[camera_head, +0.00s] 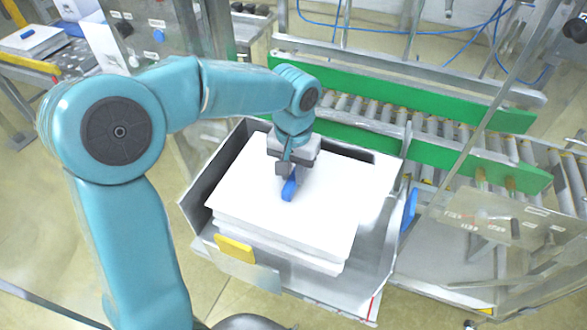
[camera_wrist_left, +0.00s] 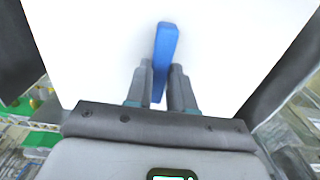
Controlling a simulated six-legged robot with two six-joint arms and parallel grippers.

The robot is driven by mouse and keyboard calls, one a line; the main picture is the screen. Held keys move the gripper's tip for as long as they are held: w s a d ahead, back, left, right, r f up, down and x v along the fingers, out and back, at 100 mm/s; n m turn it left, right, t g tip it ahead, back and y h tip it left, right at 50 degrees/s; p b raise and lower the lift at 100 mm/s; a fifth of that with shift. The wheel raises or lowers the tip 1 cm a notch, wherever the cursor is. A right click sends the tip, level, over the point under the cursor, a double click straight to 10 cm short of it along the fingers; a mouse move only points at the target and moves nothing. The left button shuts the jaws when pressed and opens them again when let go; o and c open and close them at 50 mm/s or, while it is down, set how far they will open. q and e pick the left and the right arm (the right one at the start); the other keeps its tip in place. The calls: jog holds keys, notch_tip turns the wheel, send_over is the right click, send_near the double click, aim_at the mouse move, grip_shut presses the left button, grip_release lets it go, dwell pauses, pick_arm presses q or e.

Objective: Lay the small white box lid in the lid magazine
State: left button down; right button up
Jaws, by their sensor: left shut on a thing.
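The white box lid (camera_head: 325,210) lies flat on top of a stack of similar white sheets inside the lid magazine (camera_head: 194,192), a grey-walled tray. A blue handle (camera_head: 289,189) stands up near the lid's middle. My left gripper (camera_head: 287,172) comes down from above and is shut on the handle. In the left wrist view, its two fingers (camera_wrist_left: 160,72) flank the blue handle (camera_wrist_left: 166,42), with the white lid (camera_wrist_left: 235,50) filling the background. Whether the lid touches the stack fully cannot be told. My right gripper is not in view.
Behind the magazine runs a roller conveyor (camera_head: 450,135) with green side rails (camera_head: 400,88). A yellow piece (camera_head: 234,248) sits on the magazine's front edge. A clear panel with a metal frame (camera_head: 500,215) stands at right. A control panel (camera_head: 150,33) is at upper left.

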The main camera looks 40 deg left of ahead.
pick_arm(q)
jog(key=shift+s+a+f, duration=0.1)
jog(key=shift+f, duration=0.15)
jog(key=shift+f+b, duration=0.35)
jog(key=shift+b, duration=0.2)
jog(key=c, duration=1)
grip_release()
jog(key=shift+r, duration=0.15)
notch_tip(320, 180, up, 13)
jog(key=shift+p, duration=0.6)
